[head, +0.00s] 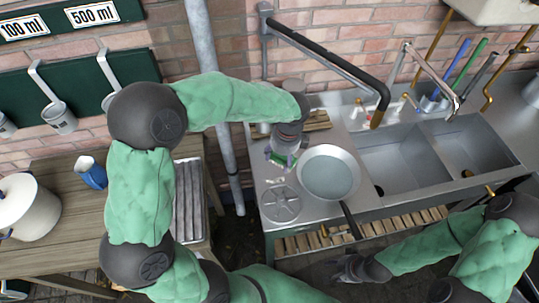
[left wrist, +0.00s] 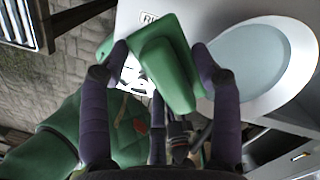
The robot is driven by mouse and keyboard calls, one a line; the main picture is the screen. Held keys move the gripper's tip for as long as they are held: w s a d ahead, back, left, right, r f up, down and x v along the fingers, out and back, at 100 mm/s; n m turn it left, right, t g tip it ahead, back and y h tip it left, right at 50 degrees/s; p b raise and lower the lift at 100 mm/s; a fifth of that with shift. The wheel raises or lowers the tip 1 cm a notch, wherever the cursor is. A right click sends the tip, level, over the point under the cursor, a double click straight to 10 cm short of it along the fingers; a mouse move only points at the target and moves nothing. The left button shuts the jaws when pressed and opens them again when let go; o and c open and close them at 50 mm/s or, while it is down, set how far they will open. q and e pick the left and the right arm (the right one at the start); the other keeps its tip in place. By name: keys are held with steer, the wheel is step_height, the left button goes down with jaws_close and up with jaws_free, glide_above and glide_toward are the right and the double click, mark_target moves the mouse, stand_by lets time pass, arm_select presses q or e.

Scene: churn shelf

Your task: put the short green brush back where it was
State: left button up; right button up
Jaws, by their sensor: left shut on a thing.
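The short green brush (left wrist: 168,70) is between the two fingers of my left gripper (left wrist: 160,52) in the left wrist view. Its green block fills the space between the fingertips, and part of it is hidden. In the head view, only small green bits of the brush (head: 277,160) show under my left gripper (head: 282,158). This gripper is over the left end of the metal sink counter (head: 325,220), just left of a round pan. My right gripper (head: 352,268) is low, in front of the counter; its fingers are too unclear to tell open from shut.
The pan (head: 330,173) has its dark handle toward the front. A round slotted disc (head: 281,204) lies on the counter. Sink basins (head: 400,167) are to the right. Long-handled tools stand in a blue holder (head: 434,101). A black-sleeved pipe (head: 335,62) and a grey upright pipe (head: 205,45) are nearby.

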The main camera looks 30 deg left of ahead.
arm_select(q)
steer(key=w+a+f+b, duration=0.1)
steer(key=w+a+f, duration=0.2)
steer(key=w+a+f+b, duration=0.1)
steer(key=w+a+f, duration=0.2)
steer(key=f, duration=0.1)
steer(key=shift+w+f, duration=0.1)
steer(key=shift+w, duration=0.2)
steer(key=shift+w+a+f, duration=0.1)
steer(key=shift+a+f, duration=0.1)
steer(key=shift+f, duration=0.05)
steer(key=shift+w+a+f+b, duration=0.15)
steer(key=shift+f+b, duration=0.5)
steer(key=shift+f, duration=1.05)
steer(key=shift+f, duration=0.15)
steer(key=o, duration=1.1)
steer(key=r+p, duration=0.1)
steer(key=r, duration=0.3)
steer(key=d+r+p, duration=0.1)
steer(key=r, duration=0.3)
steer(key=r+p, duration=0.1)
steer(key=r, duration=0.3)
steer(key=shift+d+r, duration=0.15)
steer(key=shift+d, duration=0.15)
